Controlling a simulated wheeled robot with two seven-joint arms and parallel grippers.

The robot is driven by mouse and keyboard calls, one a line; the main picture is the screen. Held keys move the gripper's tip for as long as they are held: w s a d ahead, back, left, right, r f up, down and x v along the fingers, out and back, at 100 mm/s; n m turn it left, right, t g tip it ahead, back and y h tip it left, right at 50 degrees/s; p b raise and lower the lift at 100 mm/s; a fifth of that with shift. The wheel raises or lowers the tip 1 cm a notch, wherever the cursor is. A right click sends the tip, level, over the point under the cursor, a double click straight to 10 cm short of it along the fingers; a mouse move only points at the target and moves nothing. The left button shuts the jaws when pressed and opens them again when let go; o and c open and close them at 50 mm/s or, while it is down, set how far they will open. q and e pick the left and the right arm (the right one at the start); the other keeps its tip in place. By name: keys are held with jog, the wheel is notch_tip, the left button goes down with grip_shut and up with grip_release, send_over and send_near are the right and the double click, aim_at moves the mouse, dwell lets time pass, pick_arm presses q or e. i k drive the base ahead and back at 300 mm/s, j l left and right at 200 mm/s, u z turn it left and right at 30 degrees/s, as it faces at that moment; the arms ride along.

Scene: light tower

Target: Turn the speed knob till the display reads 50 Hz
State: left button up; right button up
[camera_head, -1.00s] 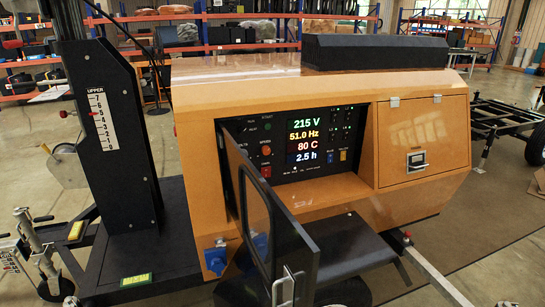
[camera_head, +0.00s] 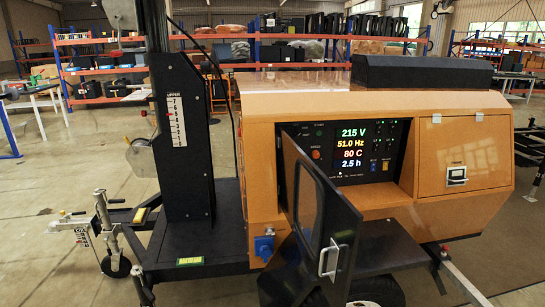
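The orange light tower machine (camera_head: 290,107) stands ahead with its control panel recessed in the front. The display (camera_head: 352,150) reads 215 V, 51.0 Hz, 80 C and 2.5 h. A small orange-red knob (camera_head: 316,154) sits left of the display, with a label above it that looks like "SPEED". The black panel door (camera_head: 330,230) is swung open toward me and hides the panel's lower left part. Neither of my grippers is in view.
The open door with its metal handle (camera_head: 329,260) juts out in front of the panel. A black mast (camera_head: 183,135) and a tow hitch (camera_head: 100,215) stand at left. A closed orange compartment (camera_head: 463,155) is right of the panel. Shelves line the back.

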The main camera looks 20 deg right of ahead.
aim_at(316, 154)
jog(key=i+l+u, duration=0.2)
jog(key=l, duration=0.8)
jog(key=l+u, duration=0.2)
jog(key=l, duration=0.75)
jog(key=k, duration=0.05)
